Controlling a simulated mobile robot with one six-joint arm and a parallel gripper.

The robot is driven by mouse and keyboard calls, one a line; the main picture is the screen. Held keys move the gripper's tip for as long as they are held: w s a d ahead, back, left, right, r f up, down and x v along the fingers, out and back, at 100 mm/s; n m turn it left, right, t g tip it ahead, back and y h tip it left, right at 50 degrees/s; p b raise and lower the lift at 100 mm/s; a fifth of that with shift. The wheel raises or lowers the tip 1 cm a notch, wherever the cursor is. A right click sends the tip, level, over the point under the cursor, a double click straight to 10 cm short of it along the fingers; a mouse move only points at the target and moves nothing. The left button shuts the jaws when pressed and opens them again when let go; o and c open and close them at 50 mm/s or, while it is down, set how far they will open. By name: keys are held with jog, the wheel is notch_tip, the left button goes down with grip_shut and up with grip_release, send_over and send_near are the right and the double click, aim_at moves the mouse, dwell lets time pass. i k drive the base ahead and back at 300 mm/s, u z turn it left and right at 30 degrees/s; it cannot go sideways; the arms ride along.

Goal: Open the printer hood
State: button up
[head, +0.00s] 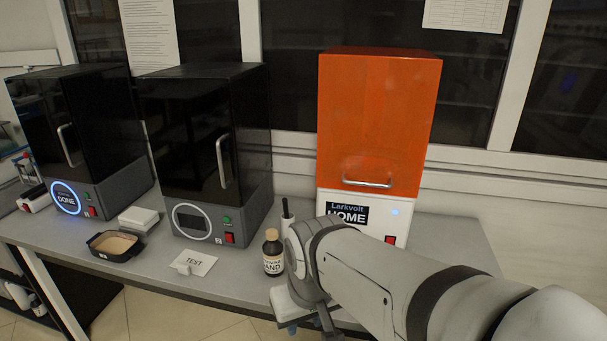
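A printer with an orange hood (375,125) stands at the right of the bench. Its hood is down over a white base (403,208) marked "Larkvolt" and "HOME". A horizontal metal handle (367,184) crosses the hood's lower front. Two other printers have dark, closed hoods with slanted handles: one in the middle (185,125) and one at the left (65,120), whose round display reads "DONE". My arm reaches in from the lower right and covers part of the orange printer's base. Only a dark bit of my gripper (330,326) seems to show below the arm; its fingers are unclear.
A brown bottle (272,253) stands close left of my arm. A "TEST" card (194,262), a black tray (115,256) with tan contents and a white box (139,218) are on the bench (90,236). The air in front of the orange hood is clear.

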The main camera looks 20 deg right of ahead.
aim_at(377, 105)
jog(key=u, duration=0.1)
jog(key=k, duration=1)
jog(key=z, duration=0.6)
jog(key=i, duration=1)
jog(key=z, duration=0.05)
